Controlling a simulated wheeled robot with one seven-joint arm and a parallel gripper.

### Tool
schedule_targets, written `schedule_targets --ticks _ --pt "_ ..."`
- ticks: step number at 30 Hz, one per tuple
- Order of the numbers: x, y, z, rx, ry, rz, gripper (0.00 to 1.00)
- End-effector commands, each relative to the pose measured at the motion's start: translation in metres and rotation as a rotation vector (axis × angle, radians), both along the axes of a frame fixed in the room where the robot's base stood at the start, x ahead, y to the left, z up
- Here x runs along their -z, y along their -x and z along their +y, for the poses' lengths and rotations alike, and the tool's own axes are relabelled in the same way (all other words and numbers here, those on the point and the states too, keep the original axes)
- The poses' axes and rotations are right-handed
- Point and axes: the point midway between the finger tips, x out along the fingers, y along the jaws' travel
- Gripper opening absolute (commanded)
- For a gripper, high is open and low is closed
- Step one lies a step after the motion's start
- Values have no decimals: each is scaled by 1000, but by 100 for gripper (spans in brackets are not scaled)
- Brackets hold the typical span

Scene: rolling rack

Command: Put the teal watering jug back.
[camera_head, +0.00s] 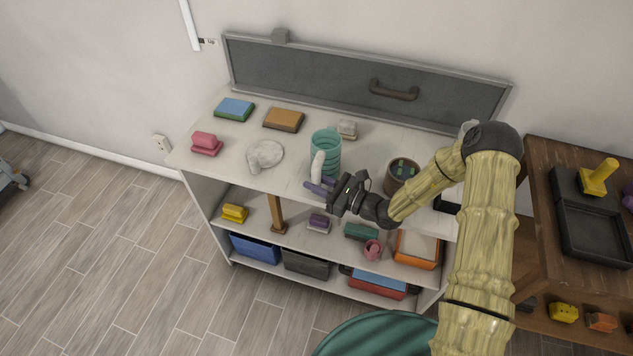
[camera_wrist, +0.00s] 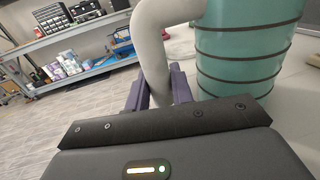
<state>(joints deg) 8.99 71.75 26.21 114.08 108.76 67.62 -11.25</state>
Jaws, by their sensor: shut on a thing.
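The teal watering jug (camera_head: 327,150) stands upright at the front middle of the rack's white top shelf (camera_head: 225,160). It has dark bands and a pale handle on its near side. My gripper (camera_head: 321,187) reaches in from the right, its purple fingers at the handle. In the wrist view my gripper (camera_wrist: 158,88) is shut on the pale handle (camera_wrist: 153,45), with the jug's teal body (camera_wrist: 245,50) just to the right. Whether the jug's base touches the shelf is hard to tell.
On the top shelf are a brown pot (camera_head: 402,176), a small grey block (camera_head: 347,129), a white round object (camera_head: 265,155), a pink block (camera_head: 206,143) and two flat blocks at the back left. Lower shelves hold bins. A wooden table (camera_head: 540,165) stands right.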

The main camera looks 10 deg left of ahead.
Motion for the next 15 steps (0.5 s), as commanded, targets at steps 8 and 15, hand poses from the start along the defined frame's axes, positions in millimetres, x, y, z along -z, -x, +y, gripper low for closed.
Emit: schedule_targets --ticks 8,15 --pt "1 0 0 0 -1 -3 0" --pt "4 0 1 -2 0 -1 45"
